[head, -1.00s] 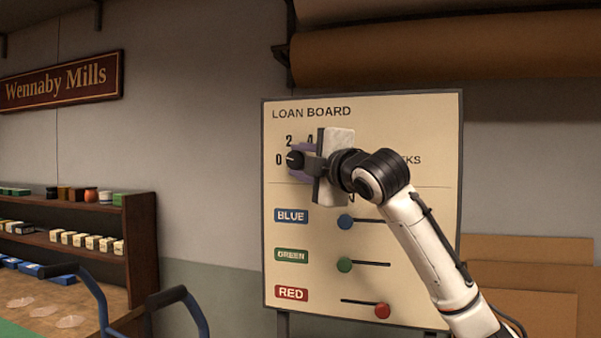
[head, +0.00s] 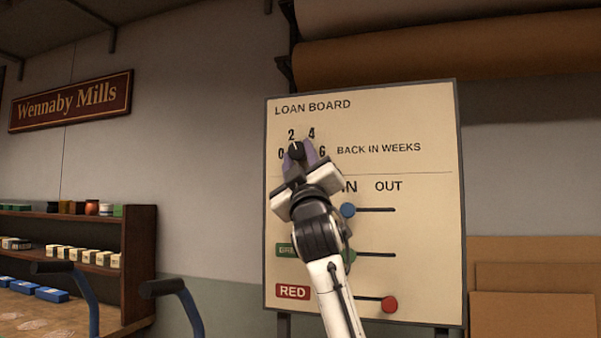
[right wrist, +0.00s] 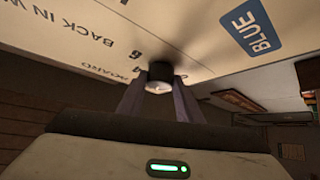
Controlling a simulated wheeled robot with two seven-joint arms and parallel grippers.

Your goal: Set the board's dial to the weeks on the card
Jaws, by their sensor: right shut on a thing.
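The cream loan board (head: 420,120) stands ahead in the head view. Its black dial (head: 296,150) is at the upper left, with the numbers 0, 2, 4 and 6 around it. The dial's white mark points up, roughly toward the 2. My right gripper (head: 298,153) comes from below, its two purple fingers shut on the dial from both sides. In the right wrist view the dial (right wrist: 159,78) sits between the fingertips. I see no card in these views. My left gripper is out of view.
Below the dial are sliders with blue (head: 348,210) and red (head: 389,304) knobs; my arm partly covers the green one. Shelves of small goods (head: 85,257) stand at the left. Cardboard sheets (head: 530,300) lean at the right. Brown rolls (head: 430,60) hang above.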

